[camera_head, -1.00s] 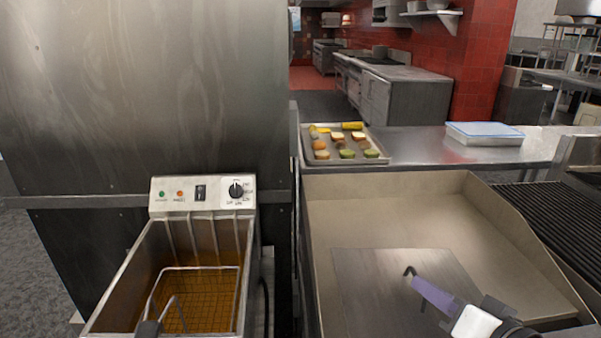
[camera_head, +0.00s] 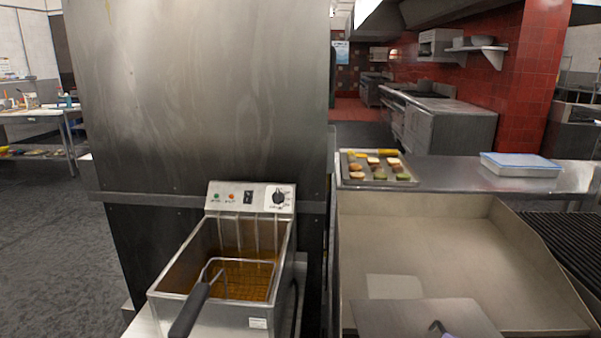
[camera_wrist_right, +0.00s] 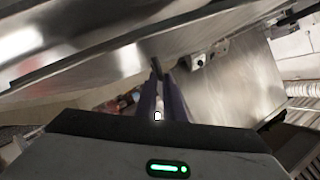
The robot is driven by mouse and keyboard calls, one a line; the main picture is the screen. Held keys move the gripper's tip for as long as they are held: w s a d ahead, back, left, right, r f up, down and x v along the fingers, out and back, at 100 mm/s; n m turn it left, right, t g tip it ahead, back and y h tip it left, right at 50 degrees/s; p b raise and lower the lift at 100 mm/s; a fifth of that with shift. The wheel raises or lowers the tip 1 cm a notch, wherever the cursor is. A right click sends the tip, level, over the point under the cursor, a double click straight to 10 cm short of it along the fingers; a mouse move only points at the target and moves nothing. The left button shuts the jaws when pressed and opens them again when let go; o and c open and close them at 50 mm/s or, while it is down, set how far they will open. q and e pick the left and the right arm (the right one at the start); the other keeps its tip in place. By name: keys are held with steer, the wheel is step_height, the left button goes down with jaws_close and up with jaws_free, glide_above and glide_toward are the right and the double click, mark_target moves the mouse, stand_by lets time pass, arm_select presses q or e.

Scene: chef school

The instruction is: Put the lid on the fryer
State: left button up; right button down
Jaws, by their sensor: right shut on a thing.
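The fryer (camera_head: 205,256) stands at lower left in the head view, open at the top. Its wire basket (camera_head: 245,280) sits in the orange oil, with a dark handle reaching to the front. The flat steel lid (camera_head: 385,318) is at the bottom edge, in front of the griddle and to the right of the fryer, apart from it. My right gripper is almost wholly below the head view. In the right wrist view my right gripper (camera_wrist_right: 160,95) has its purple fingers shut on the lid's dark handle (camera_wrist_right: 156,70). My left gripper is out of view.
The griddle (camera_head: 450,255) with raised walls lies right of the fryer. Behind it a counter carries a food tray (camera_head: 345,180) and a blue-lidded container (camera_head: 520,165). A tall steel panel (camera_head: 200,100) stands behind the fryer. Open floor (camera_head: 50,250) lies to the left.

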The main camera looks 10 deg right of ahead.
steer(key=a+n+y, duration=0.2)
steer(key=a, duration=0.1)
steer(key=a+n+g+y, duration=0.1)
steer(key=a+n+y, duration=0.1)
steer(key=a, duration=0.1)
steer(key=shift+r+y, duration=0.1)
steer(key=shift+y, duration=0.3)
steer(key=s+a+n+g+y, duration=0.1)
steer(key=a+r+n+g+y, duration=0.1)
steer(key=a+n+y, duration=0.1)
steer(key=s+a+r+n+g+y, duration=0.1)
steer(key=g, duration=0.1)
steer(key=shift+s+a+r+n, duration=0.15)
steer(key=shift+s+a+n, duration=0.15)
steer(key=shift+a+n, duration=0.1)
steer(key=shift+s+a+r+g+y, duration=0.2)
steer(key=shift+s+g+y, duration=0.1)
steer(key=shift+g, duration=0.1)
